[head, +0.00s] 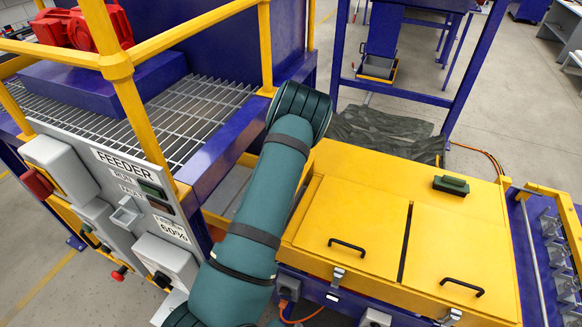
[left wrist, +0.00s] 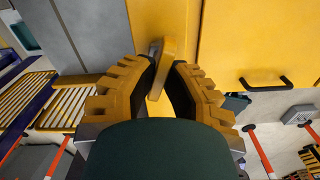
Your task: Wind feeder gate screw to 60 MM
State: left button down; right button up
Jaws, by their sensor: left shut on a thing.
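In the left wrist view my left gripper (left wrist: 161,72) has its two ribbed yellow fingers closed around a narrow yellow handle (left wrist: 163,64), which stands tilted against a yellow panel. The handle looks like part of the gate screw, but its screw and any millimetre scale cannot be made out. In the head view a teal arm of mine runs up the middle to a dark ring-shaped joint, and its gripper is hidden beyond that. My right gripper is in neither view.
A grey feeder panel (head: 112,181) marked FEEDER, with a 60% label, stands left of the arm. Yellow railings (head: 138,130) and a grating (head: 190,105) lie behind it. A yellow lidded housing (head: 345,222) with black handles is close on the right.

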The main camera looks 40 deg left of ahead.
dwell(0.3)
pick_arm(q)
jog(key=shift+r+n+p, duration=0.1)
jog(key=shift+n+p, duration=0.45)
jog(key=shift+n, duration=0.65)
jog(key=shift+n+p, duration=0.3)
jog(key=shift+n, duration=0.9)
jog(key=c, duration=0.9)
grip_release()
notch_tip(320, 180, up, 12)
jog(key=shift+f, duration=0.1)
